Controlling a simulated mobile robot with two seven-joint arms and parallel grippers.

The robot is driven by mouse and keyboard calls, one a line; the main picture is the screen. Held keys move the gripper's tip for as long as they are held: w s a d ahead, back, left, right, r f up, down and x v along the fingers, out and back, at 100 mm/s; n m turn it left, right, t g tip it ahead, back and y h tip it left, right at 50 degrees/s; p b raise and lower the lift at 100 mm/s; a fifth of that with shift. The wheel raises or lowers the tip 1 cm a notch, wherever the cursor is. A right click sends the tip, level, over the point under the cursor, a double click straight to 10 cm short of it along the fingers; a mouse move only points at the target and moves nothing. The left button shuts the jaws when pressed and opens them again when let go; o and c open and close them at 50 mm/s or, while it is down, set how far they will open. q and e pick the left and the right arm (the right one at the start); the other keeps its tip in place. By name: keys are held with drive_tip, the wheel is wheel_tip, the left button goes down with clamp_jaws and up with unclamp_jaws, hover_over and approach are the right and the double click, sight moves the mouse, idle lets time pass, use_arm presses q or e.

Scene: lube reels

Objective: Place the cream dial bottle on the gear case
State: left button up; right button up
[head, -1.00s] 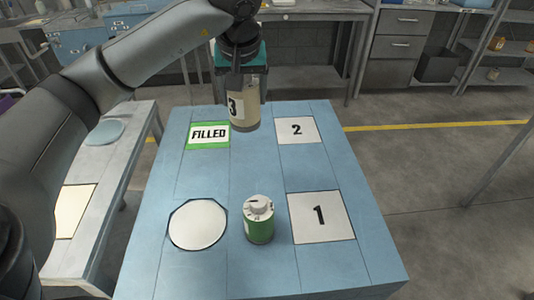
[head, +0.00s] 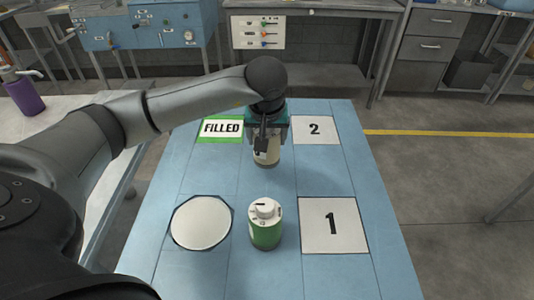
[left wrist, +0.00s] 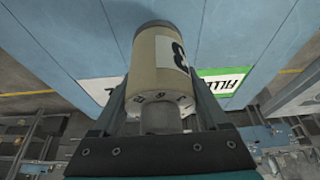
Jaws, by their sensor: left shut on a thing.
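The cream dial bottle (head: 268,157) has a label with a 3 and is upright over the far middle of the blue table, between the FILLED card and card 2. In the left wrist view the cream bottle (left wrist: 160,62) is between my fingers, its dial end toward the palm. My left gripper (head: 266,140) is shut on it. I cannot tell whether its base touches the table. No thing in view is marked as the gear case, so I cannot tell which it is. My right gripper is not in view.
On the blue table (head: 200,265) stand a green bottle with a white dial cap (head: 265,225), a white octagonal plate (head: 201,222), card 1 (head: 333,226), card 2 (head: 316,130) and the green-edged FILLED card (head: 220,128).

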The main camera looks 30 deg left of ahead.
use_arm(q)
drive_tip(key=shift+f+b, duration=0.3)
drive_tip(key=shift+f, duration=2)
drive_tip(key=shift+f, duration=0.1)
drive_tip(key=o, duration=1.6)
drive_tip(key=shift+c, duration=0.2)
